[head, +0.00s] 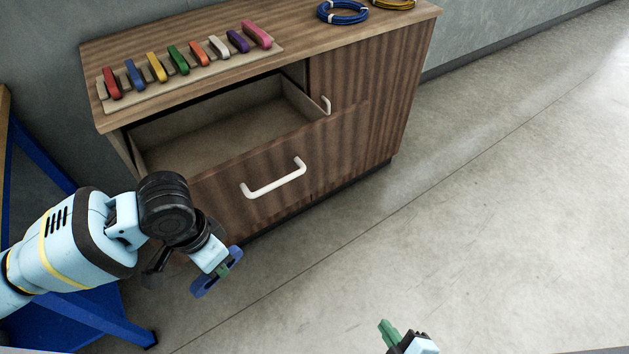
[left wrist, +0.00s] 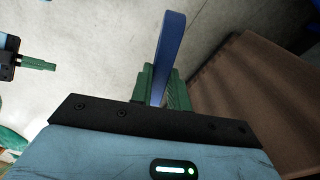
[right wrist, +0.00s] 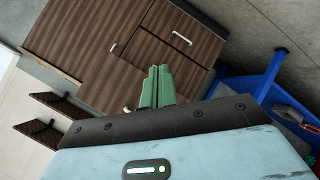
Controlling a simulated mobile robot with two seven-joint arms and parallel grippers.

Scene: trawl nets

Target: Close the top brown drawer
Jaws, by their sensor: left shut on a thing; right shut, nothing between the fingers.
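The top brown drawer (head: 245,170) of a brown wood-grain cabinet (head: 375,110) is pulled out, and its inside looks empty. Its front has a white bar handle (head: 274,178). My left gripper (head: 222,270) is in front of the drawer's left part, low and apart from the handle. It is shut on a blue flat object (left wrist: 169,55), which also shows in the head view (head: 205,284). My right gripper (head: 389,332) is at the bottom edge of the head view, away from the cabinet. Its green fingers (right wrist: 157,86) are together with nothing between them.
A row of several coloured clips (head: 180,60) sits on a strip on the cabinet top. A blue cable coil (head: 342,12) and a yellow one (head: 392,3) lie at the back right. A blue-framed table (head: 95,318) stands at left. The floor (head: 480,220) at right is clear.

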